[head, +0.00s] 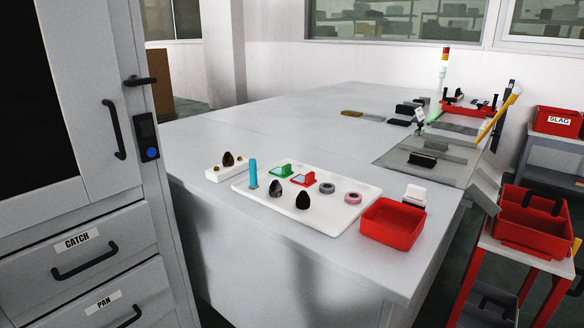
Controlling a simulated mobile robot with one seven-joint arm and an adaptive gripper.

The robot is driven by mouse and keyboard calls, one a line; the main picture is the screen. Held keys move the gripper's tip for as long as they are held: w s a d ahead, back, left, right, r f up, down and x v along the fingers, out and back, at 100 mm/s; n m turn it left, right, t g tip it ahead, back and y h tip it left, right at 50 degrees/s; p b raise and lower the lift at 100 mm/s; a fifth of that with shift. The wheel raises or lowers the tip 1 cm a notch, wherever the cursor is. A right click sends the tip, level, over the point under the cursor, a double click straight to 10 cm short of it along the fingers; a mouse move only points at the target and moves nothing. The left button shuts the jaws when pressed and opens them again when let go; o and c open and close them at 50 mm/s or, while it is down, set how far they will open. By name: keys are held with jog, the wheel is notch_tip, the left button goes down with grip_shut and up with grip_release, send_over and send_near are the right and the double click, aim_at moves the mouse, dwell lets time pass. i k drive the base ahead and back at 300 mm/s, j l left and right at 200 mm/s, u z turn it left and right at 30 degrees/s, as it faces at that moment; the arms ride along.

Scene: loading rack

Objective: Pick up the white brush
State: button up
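A small white block-like thing (415,192) stands on the grey table, just behind the red open bin (393,223) and near the table's right edge. It may be the white brush, but it is too small to make out bristles or a handle. Its lower part looks darker than its top. Nothing is touching it from above. My gripper is not in view.
A white tray (345,213) left of the bin holds a blue cylinder (253,173), dark egg-shaped pieces, green and red blocks and two rings. A cabinet (75,190) stands at left. A red tote (530,220) sits on a stand at right. The table's middle is clear.

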aim_at(415, 196)
jog(key=l+z, duration=0.15)
jog(key=l, duration=0.25)
jog(key=i+l+z, duration=0.2)
jog(key=l, duration=0.15)
jog(key=l+z, duration=0.15)
jog(key=l, duration=0.2)
jog(key=i+j, duration=0.1)
jog(key=i, duration=0.35)
jog(key=i+j, duration=0.1)
jog(key=i, duration=0.4)
